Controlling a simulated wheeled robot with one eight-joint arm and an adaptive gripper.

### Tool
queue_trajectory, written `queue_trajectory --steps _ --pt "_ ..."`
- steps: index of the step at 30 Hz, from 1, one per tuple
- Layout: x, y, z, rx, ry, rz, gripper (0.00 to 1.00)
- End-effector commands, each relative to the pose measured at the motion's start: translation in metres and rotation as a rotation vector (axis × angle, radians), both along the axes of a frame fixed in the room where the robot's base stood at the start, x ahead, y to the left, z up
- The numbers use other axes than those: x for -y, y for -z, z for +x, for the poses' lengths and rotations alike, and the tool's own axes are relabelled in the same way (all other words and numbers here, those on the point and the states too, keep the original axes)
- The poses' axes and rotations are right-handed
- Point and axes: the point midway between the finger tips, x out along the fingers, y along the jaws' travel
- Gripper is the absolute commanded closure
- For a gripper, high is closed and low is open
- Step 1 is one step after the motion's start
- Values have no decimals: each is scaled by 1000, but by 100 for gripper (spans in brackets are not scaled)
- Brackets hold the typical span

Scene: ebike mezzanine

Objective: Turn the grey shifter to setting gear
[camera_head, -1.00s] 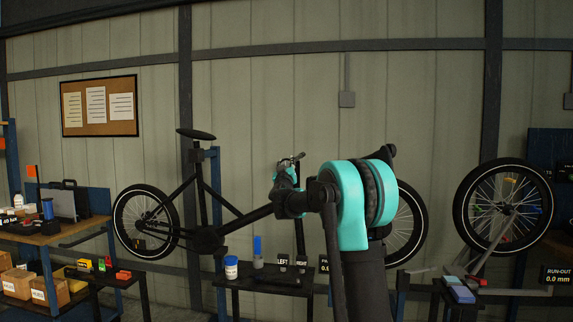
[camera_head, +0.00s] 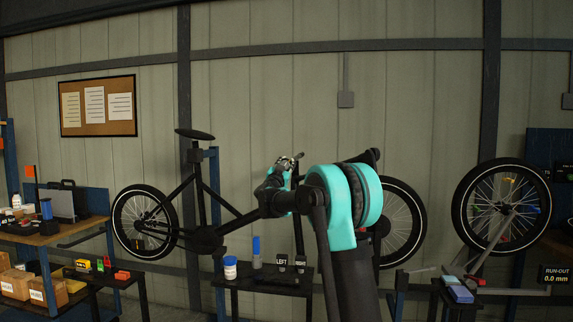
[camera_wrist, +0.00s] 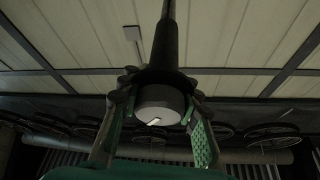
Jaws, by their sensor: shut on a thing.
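The grey shifter (camera_wrist: 160,100) shows in the wrist view as a round grey end with a short white mark, on a dark bar that runs up the picture. My gripper (camera_wrist: 157,88) has its green fingers on both sides of it and is shut on it. In the head view, the bike (camera_head: 205,215) stands against the wall, and my gripper is up at its handlebar (camera_head: 290,160). My arm hides much of the bike's front, and the shifter cannot be made out there. The setting labels cannot be read.
A low dark bench (camera_head: 265,285) below the bike holds a white jar (camera_head: 230,267), a blue-topped bottle (camera_head: 256,250) and small signs. A shelf with boxes stands at left. A wheel (camera_head: 502,205) on a stand is at right.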

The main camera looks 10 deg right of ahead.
Motion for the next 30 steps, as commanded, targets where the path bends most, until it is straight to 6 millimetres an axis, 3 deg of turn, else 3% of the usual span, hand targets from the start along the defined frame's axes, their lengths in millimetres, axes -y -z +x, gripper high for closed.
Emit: queue_trajectory --steps 22,23,28,30 --pt "1 1 -1 30 0 92 99" --pt "1 1 -1 30 0 92 67" --pt "1 1 0 30 0 92 46" --pt "1 0 0 30 0 92 45"
